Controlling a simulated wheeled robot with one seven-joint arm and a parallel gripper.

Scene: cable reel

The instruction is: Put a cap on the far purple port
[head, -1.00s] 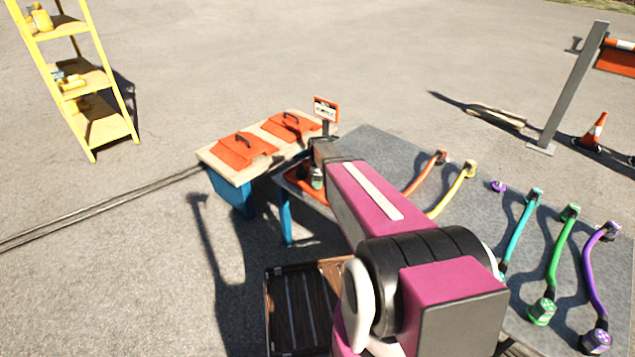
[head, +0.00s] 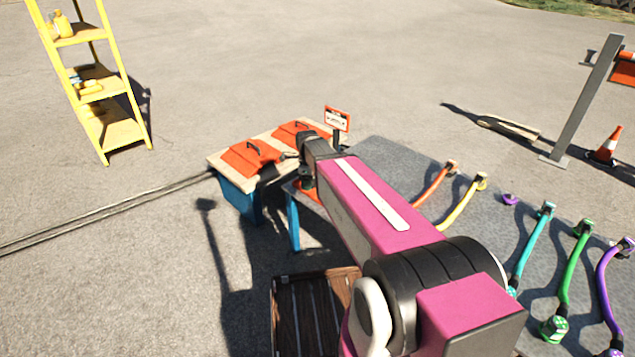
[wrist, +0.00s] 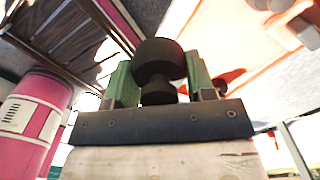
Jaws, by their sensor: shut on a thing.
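My gripper (wrist: 160,82) has its green fingers shut on a dark, knob-shaped cap (wrist: 158,58) in the wrist view. In the head view my arm hides most of the gripper (head: 306,180), which is by the table's left end, beside an orange tray (head: 309,196). The purple cable (head: 605,280) lies at the far right of the head view. Its far end (head: 628,243) shows at the right edge, and its near end (head: 615,352) is cut off by the bottom edge. A small purple piece (head: 510,199) sits apart on the table.
The grey table (head: 385,155) also bears orange, yellow, teal and green cables. A bench with orange lids (head: 250,157) stands close on the left. A small sign (head: 337,118) stands behind the gripper. A wooden crate (head: 300,310) is below, and a yellow shelf (head: 100,90) far left.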

